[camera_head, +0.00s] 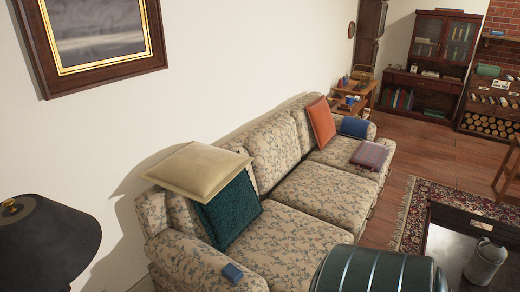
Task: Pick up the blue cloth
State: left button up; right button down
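A blue piece (355,127) that looks like folded or draped cloth lies on the far armrest of the floral sofa (309,188).
On the sofa are a beige cushion (199,170), a green cushion (227,212), an orange cushion (321,122) and a mauve case-like item (369,155). A dark lamp (45,245), a ribbed dark green object (378,270) and a table with a watering can (485,262) stand near.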

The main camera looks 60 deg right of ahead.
aim_at(232, 274)
jog(key=z, duration=1.6)
